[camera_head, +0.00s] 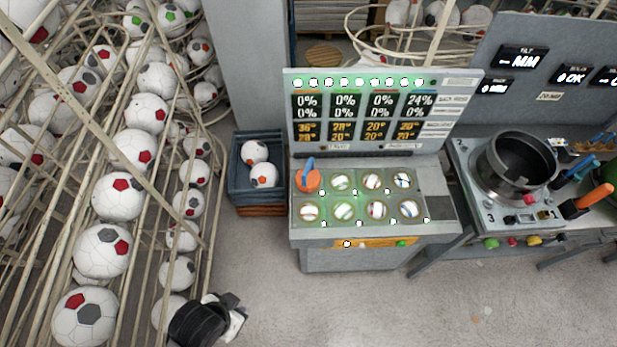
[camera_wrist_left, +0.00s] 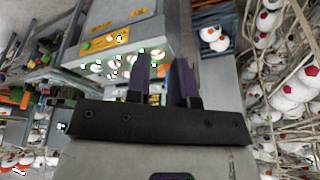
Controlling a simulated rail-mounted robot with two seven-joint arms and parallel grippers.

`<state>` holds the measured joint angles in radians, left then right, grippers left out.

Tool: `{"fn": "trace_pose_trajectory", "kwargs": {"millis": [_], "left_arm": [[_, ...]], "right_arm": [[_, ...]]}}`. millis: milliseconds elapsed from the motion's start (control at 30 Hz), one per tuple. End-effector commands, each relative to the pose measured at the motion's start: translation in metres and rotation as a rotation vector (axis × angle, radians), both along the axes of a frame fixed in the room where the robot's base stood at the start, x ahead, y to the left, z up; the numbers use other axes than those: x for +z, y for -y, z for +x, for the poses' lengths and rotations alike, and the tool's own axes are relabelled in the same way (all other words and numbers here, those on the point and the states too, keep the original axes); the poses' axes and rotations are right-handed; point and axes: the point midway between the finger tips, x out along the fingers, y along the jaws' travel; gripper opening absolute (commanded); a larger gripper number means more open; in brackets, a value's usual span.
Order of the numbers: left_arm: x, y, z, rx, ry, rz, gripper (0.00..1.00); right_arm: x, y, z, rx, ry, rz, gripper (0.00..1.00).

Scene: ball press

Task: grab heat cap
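An orange round cap with a blue handle (camera_head: 308,178), which I take to be the heat cap, sits over the back left spot of the console's grid of round ball sockets (camera_head: 372,196). My left gripper (camera_head: 232,306) is low in the head view, left of and well short of the console, apart from the cap. My right gripper is not in view.
A blue crate (camera_head: 238,190) with two balls stands left of the console. Wire racks of soccer balls (camera_head: 120,150) fill the left side. A machine with a dark round pot (camera_head: 515,165) stands at the right. The floor (camera_head: 300,310) before the console is clear.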

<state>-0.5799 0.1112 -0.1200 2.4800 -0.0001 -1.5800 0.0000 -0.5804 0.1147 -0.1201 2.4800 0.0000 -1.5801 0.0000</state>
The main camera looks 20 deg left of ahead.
Motion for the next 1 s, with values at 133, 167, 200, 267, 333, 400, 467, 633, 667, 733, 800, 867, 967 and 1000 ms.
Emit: {"fn": "trace_pose_trajectory", "kwargs": {"millis": [133,167,200,267,333,400,467,633,667,733,800,867,967,1000], "left_arm": [[0.0,0.0,0.0,-0.001,0.0,0.001,0.36],[0.0,-0.001,0.0,-0.002,0.0,0.002,0.39],[0.0,-0.001,0.0,-0.001,0.0,0.002,0.43],[0.0,-0.001,0.0,-0.003,0.0,0.004,0.49],[0.0,-0.002,0.0,-0.004,0.0,0.007,0.51],[0.0,-0.003,0.0,-0.006,0.0,0.009,0.51],[0.0,-0.003,0.0,-0.008,0.0,0.012,0.51],[-0.001,-0.003,0.019,-0.006,0.045,0.01,0.51],[0.0,-0.003,0.027,-0.006,0.066,0.01,0.51],[0.004,-0.005,0.053,-0.009,0.132,0.017,0.51],[0.012,-0.01,0.085,-0.018,0.219,0.035,0.51],[0.024,-0.014,0.113,-0.032,0.301,0.057,0.51],[0.048,-0.015,0.156,-0.072,0.437,0.095,0.51],[0.057,-0.015,0.171,-0.091,0.487,0.114,0.51]], "right_arm": [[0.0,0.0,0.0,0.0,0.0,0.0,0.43],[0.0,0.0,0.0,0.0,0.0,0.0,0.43],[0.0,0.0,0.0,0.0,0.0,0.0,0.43],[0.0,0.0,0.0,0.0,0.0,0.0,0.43],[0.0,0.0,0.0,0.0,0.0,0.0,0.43],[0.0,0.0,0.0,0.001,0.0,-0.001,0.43],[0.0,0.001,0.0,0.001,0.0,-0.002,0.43],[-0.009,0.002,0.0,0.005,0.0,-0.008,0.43],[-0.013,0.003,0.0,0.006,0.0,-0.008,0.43],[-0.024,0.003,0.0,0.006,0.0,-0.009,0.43],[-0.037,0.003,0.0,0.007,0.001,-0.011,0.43],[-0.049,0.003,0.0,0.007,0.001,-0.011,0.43],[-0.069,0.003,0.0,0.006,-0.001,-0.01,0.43],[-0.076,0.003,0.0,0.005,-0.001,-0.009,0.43]]}}
